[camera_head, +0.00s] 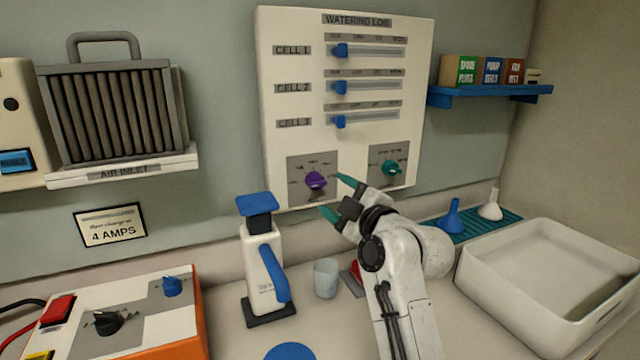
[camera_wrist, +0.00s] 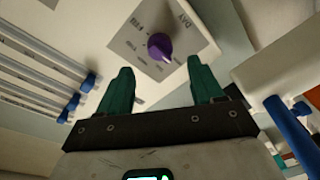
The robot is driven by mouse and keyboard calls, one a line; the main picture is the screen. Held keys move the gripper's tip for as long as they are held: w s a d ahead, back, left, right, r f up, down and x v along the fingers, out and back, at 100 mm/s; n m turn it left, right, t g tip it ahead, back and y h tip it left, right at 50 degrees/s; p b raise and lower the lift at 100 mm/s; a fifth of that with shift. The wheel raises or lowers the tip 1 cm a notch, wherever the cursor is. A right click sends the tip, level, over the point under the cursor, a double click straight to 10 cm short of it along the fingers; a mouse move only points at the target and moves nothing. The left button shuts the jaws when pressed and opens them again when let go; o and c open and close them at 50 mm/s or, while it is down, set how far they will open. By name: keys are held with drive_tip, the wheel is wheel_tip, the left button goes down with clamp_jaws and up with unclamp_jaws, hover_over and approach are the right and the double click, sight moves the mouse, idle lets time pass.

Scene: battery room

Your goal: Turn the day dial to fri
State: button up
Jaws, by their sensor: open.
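The purple day dial (camera_head: 316,180) sits on a grey plate at the lower left of the white Watering Log board (camera_head: 290,100). It also shows in the wrist view (camera_wrist: 159,46), where the plate reads DAY. Small labels ring the dial; most are too small to read, and I cannot tell which one it points to. My gripper (camera_head: 338,198) is open and empty, with green fingertips, just right of and below the dial in the head view. In the wrist view the dial lies beyond and between the two fingertips (camera_wrist: 162,82), apparently not touched.
A teal dial (camera_head: 390,168) is to the right on the same board, below three blue sliders (camera_head: 340,88). A white bottle with blue lever (camera_head: 265,265) and a clear cup (camera_head: 326,278) stand below. A white tray (camera_head: 550,285) is at right.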

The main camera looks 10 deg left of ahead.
sight(320, 185)
drive_tip(key=shift+x, duration=3.25)
drive_tip(key=c, duration=1.1)
